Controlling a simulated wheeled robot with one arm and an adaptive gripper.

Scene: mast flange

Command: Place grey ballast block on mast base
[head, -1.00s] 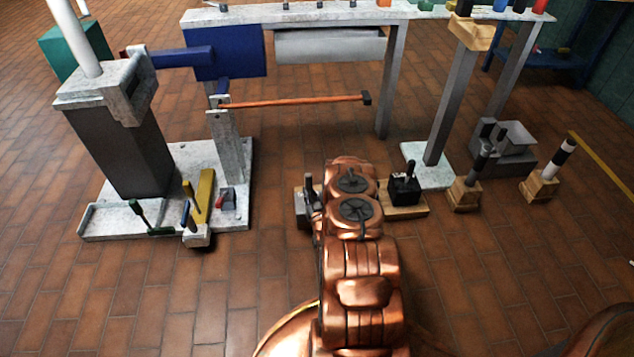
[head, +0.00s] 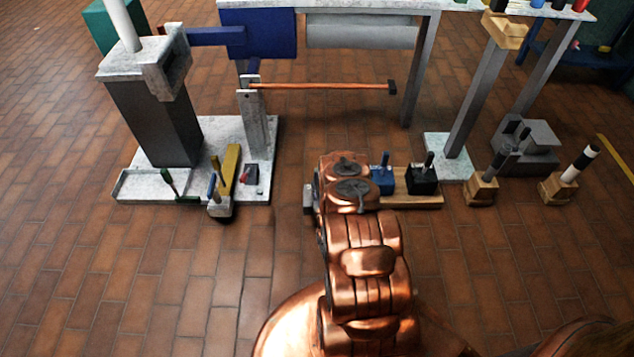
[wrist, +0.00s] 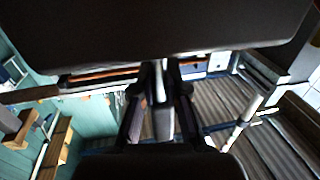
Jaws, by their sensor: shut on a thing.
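The mast base (head: 262,182) is a pale speckled plate on the floor at the left of the head view. It carries a dark column (head: 155,122) with a pale bracket and a white mast stub. A small part of the grey ballast block (head: 308,198) shows just left of my copper arm, right of the base and apart from it. The arm hides the rest of it and my gripper in the head view. In the wrist view my gripper (wrist: 160,95) is shut on a narrow light-grey upright piece, seemingly the block's handle.
A thin orange bar (head: 320,86) sticks out right from a post on the base. A tool holder and levers (head: 226,180) stand at the base's front edge. Blue (head: 382,180) and black (head: 422,181) handled blocks sit on a wooden board (head: 412,202). The front-left floor is clear.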

